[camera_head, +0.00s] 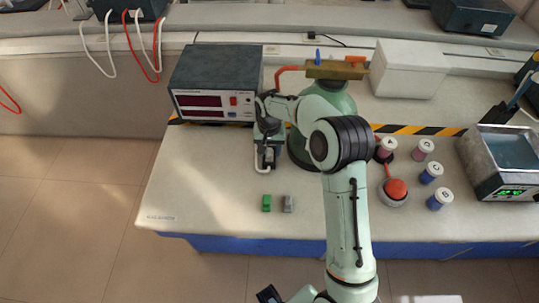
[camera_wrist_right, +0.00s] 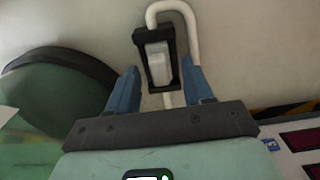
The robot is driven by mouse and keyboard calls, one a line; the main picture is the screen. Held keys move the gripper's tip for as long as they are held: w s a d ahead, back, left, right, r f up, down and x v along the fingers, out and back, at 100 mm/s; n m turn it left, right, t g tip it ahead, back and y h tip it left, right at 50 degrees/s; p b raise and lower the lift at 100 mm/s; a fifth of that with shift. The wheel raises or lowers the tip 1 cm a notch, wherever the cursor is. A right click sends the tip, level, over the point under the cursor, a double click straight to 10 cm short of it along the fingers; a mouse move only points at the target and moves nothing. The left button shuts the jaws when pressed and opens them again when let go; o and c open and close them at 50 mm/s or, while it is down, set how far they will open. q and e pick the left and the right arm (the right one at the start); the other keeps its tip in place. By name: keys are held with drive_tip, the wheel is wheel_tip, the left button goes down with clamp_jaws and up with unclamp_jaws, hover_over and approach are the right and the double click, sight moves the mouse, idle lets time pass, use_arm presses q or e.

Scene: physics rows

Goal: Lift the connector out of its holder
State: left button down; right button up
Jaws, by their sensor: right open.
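The connector (camera_wrist_right: 159,64) is a pale grey block with a white cable, seated in a black frame-like holder (camera_wrist_right: 141,42). In the head view the holder (camera_head: 268,157) stands on the bench in front of the instrument box, small and partly covered by my gripper. My right gripper (camera_wrist_right: 163,84) is open, its two blue fingers on either side of the holder's near end. No grip on the connector shows. In the head view my right gripper (camera_head: 268,142) hangs over the holder. My left gripper is not identifiable in view.
The instrument box (camera_head: 215,80) stands behind the holder. A green rounded vessel (camera_head: 303,150) is close on the right. A green block (camera_head: 266,203) and a grey block (camera_head: 288,204) lie in front. Several lidded jars and a bath (camera_head: 500,165) stand right. The left front bench is clear.

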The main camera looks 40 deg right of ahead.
drive_tip(key=shift+f, duration=0.2)
clamp_jaws()
drive_tip(key=shift+r, duration=0.1)
